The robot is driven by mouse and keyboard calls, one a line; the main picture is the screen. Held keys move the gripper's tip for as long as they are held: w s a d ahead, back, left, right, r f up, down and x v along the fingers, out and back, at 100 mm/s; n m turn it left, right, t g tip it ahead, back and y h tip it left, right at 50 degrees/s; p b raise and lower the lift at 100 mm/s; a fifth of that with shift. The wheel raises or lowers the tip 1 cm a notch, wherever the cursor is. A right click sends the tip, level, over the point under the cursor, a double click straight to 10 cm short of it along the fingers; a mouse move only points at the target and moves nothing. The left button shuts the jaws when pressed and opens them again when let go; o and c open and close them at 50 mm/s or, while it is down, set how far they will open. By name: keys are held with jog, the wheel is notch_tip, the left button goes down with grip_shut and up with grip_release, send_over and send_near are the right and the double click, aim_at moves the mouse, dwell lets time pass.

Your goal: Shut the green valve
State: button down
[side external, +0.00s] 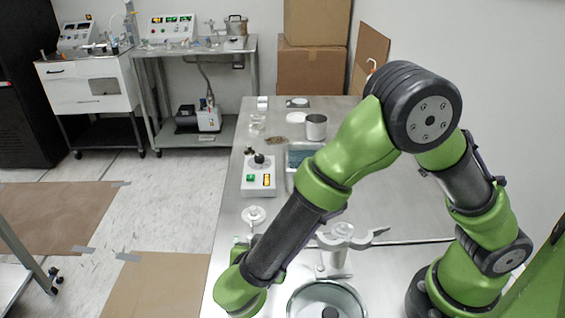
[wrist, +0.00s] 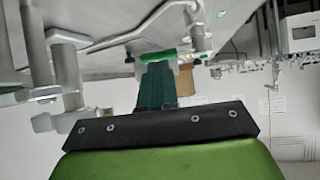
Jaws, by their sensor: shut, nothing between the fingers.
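The green valve handle (wrist: 155,57) shows in the wrist view as a bright green bar just beyond the fingertips, among grey metal tubing. My gripper (wrist: 158,70) is shut and empty, its dark green fingers pointing at the bar. The tips overlap the bar's lower edge in the picture; I cannot tell whether they touch it. In the side external view my wrist is at the lower left and hides the fingers, and I cannot make out the valve clearly there.
Grey posts and tubing (wrist: 66,75) stand left of my fingers in the wrist view. In the side external view, a clamp stand (side external: 343,238), a round glass vessel (side external: 298,300) and a control box (side external: 258,177) crowd my arm. The table's right part (side external: 400,215) is clearer.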

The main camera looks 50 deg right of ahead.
jog(key=shift+x, duration=1.15)
